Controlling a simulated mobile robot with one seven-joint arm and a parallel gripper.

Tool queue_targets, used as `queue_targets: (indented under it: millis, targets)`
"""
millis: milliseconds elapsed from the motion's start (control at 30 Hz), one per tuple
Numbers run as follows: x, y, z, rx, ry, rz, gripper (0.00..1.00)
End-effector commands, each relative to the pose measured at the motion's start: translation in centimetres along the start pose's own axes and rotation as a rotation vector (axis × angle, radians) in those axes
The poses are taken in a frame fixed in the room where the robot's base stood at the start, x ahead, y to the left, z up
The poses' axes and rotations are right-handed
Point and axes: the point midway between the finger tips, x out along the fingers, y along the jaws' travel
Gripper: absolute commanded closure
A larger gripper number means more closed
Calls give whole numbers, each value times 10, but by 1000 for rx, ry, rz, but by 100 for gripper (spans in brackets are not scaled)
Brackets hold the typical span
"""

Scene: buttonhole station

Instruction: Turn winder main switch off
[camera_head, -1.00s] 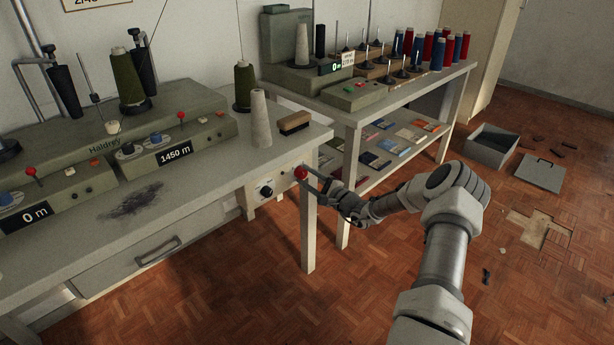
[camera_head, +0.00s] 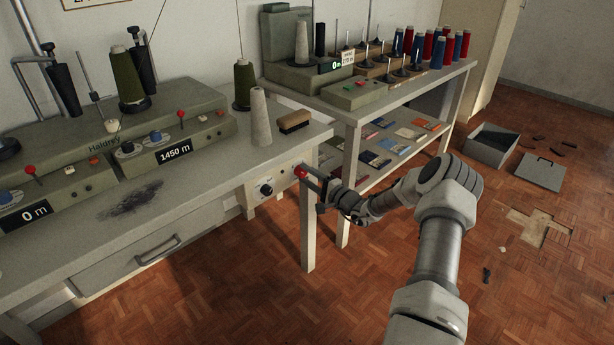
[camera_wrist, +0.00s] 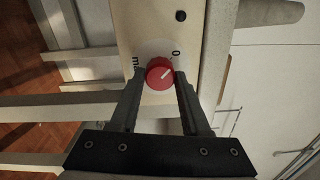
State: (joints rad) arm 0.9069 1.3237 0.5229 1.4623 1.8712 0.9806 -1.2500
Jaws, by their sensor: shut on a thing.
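The red knob (camera_head: 300,172) is on a cream panel (camera_head: 283,183) under the right end of the winder table. In the wrist view the red knob (camera_wrist: 160,73) sits between the two fingertips of my gripper (camera_wrist: 158,76), which is shut on it. A white line on the knob slants toward the upper right in that view. A "0" is printed above it to the right, and partly hidden lettering starting with "m" is to its left. In the head view my gripper (camera_head: 309,178) reaches the knob from the right.
A dark dial (camera_head: 264,190) is left of the knob on the panel. A table leg (camera_head: 308,235) stands just below. The winder (camera_head: 110,125) shows "1450 m" and "0 m". A shelved table (camera_head: 395,95) stands behind my gripper. Loose tiles lie on the floor at right.

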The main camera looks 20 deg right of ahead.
Motion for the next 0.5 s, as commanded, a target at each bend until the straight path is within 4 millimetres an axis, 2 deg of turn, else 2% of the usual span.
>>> queue_targets:
  millis: [233,267,400,500]
  targets:
    - [0,0,-1,-2,2,1,100]
    - [0,0,-1,-2,2,1,48]
    - [0,0,-1,-2,2,1,23]
    - [0,0,-1,-1,1,1,23]
